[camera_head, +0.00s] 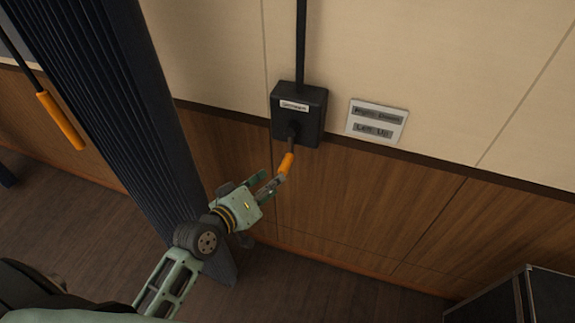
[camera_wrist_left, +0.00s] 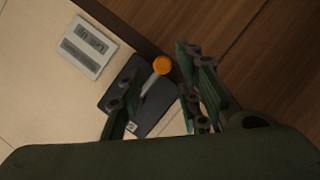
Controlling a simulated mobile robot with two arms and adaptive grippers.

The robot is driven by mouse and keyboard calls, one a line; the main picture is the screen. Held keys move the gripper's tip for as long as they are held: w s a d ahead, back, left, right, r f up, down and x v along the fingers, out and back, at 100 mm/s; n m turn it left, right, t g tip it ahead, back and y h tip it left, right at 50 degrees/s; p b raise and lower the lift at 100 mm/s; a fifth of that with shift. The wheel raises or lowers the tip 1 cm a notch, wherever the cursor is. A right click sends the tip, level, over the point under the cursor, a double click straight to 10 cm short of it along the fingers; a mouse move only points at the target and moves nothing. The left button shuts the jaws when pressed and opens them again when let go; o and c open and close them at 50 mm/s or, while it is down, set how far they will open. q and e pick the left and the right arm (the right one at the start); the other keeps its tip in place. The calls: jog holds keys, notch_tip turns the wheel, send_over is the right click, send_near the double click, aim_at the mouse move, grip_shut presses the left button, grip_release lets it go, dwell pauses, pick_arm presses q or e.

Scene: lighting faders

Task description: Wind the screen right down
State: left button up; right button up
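A black box labelled "Screen" (camera_head: 300,112) is fixed to the wall, with a crank whose orange handle (camera_head: 286,164) hangs below it. My left gripper (camera_head: 272,182) is open just to the left of the orange handle in the head view. In the left wrist view the orange knob end (camera_wrist_left: 162,65) shows between and beyond the two spread fingers (camera_wrist_left: 160,112), apart from them. The box (camera_wrist_left: 152,108) is partly hidden by a finger there. A white sign (camera_head: 376,121) right of the box reads "Right Down" and "Left Up". My right gripper is not in view.
A dark ribbed panel (camera_head: 110,110) stands close on the left, beside my left arm. Another orange handle (camera_head: 60,120) hangs on a rod beyond it. A black case (camera_head: 548,298) sits at the lower right. The floor (camera_head: 330,300) between is clear.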

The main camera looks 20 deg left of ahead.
aim_at(279, 172)
pick_arm(q)
jog(key=w, duration=0.2)
jog(key=shift+w+a+r+p, duration=0.1)
jog(key=shift+w+a+p, duration=0.05)
jog(key=shift+w+p, duration=0.2)
jog(key=x, duration=0.4)
jog(key=shift+s+d+p, duration=0.1)
jog(key=shift+d+p, duration=0.15)
jog(key=shift+p, duration=0.05)
jog(key=shift+w+d+f, duration=0.1)
jog(key=shift+w+f, duration=0.1)
jog(key=shift+w, duration=0.35)
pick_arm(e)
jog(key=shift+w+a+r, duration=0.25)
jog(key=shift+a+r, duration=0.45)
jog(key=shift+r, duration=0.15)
pick_arm(q)
jog(key=shift+c, duration=0.3)
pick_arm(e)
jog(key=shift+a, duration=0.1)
pick_arm(q)
grip_shut()
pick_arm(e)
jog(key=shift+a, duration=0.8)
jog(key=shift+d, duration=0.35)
